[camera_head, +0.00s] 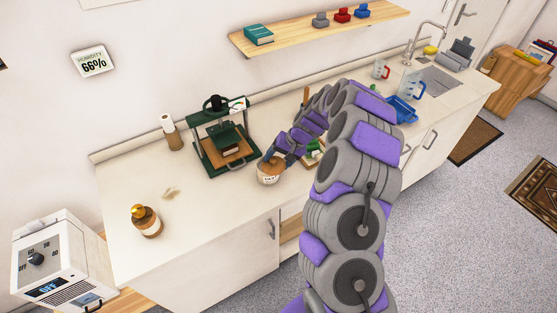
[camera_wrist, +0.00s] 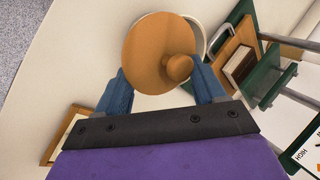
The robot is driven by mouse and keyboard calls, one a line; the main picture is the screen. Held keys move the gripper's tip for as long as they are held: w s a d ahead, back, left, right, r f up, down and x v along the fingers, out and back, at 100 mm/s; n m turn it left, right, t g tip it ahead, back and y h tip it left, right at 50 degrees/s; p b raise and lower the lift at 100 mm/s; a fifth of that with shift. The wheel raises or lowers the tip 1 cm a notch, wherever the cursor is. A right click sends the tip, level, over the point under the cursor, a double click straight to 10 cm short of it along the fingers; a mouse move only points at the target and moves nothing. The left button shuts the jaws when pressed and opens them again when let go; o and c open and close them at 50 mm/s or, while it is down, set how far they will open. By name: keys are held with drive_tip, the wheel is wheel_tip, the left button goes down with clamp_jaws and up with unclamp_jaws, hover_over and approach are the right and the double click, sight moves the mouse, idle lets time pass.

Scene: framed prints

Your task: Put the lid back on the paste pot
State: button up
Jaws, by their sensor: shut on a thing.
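The paste pot (camera_head: 268,176) is a pale, labelled pot standing on the counter in front of the green press. In the wrist view its white rim (camera_wrist: 195,32) shows partly behind the lid. The lid (camera_wrist: 152,52) is a round orange-brown disc with a knob. My gripper (camera_wrist: 160,84) is shut on the lid, with one blue finger on each side of it. In the head view my gripper (camera_head: 276,158) is at the top of the pot. The lid looks offset from the rim in the wrist view. I cannot tell whether it touches the pot.
A green press (camera_head: 222,140) stands just behind the pot. A wooden tray (camera_head: 313,158) with a green item is right of the pot, partly hidden by my arm. The counter's front left is mostly clear.

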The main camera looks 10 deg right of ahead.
sight(262, 160)
drive_tip(key=shift+w+f, duration=0.1)
drive_tip(key=shift+f, duration=0.25)
idle(0.7)
drive_tip(key=shift+w+a+r, duration=0.15)
drive_tip(key=shift+w+a, duration=0.5)
drive_tip(key=shift+a, duration=0.35)
drive_tip(key=shift+w+a+r, duration=0.15)
drive_tip(key=shift+w+a, duration=0.45)
drive_tip(key=shift+a, duration=0.35)
idle(1.4)
drive_tip(key=o, duration=1.5)
drive_tip(key=shift+w+a+f, duration=0.1)
drive_tip(key=shift+w, duration=0.15)
drive_tip(key=shift+c, duration=0.2)
drive_tip(key=shift+o, duration=1.1)
drive_tip(key=shift+r, duration=0.25)
wheel_tip(262, 160, up, 7)
drive_tip(key=p, duration=0.3)
drive_tip(key=shift+f, duration=0.1)
